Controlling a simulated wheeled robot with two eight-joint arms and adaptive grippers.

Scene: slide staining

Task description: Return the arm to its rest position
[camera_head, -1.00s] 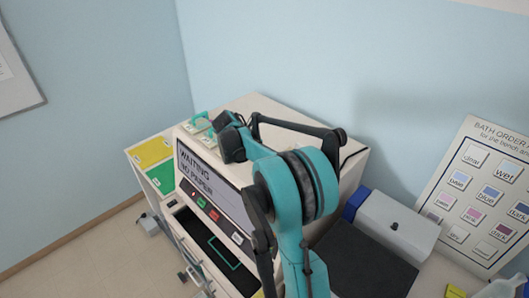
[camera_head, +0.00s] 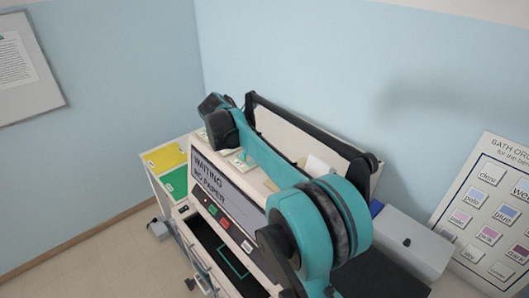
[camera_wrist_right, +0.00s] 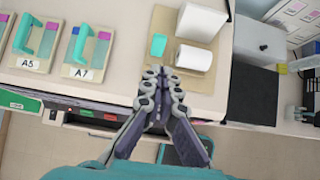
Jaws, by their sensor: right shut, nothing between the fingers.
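My right arm reaches in from the bottom right of the head view, over a white machine. Its dark far end is at the upper left, and the fingers cannot be made out there. In the right wrist view my right gripper (camera_wrist_right: 162,76) is shut and empty, its fingers together over the front edge of the machine top (camera_wrist_right: 120,92). Two slide holders with teal handles, labelled A5 (camera_wrist_right: 28,64) and A7 (camera_wrist_right: 78,72), lie left of it, apart from the fingers. My left gripper is in neither view.
The machine's screen (camera_head: 207,180) reads "WAITING NO PAPER". White rolls (camera_wrist_right: 194,57) and a small teal piece (camera_wrist_right: 157,45) lie just beyond the fingers. Yellow (camera_head: 165,158) and green (camera_head: 174,184) areas are at the left. A grey box (camera_head: 400,243) and a bath-order board (camera_head: 488,210) stand right.

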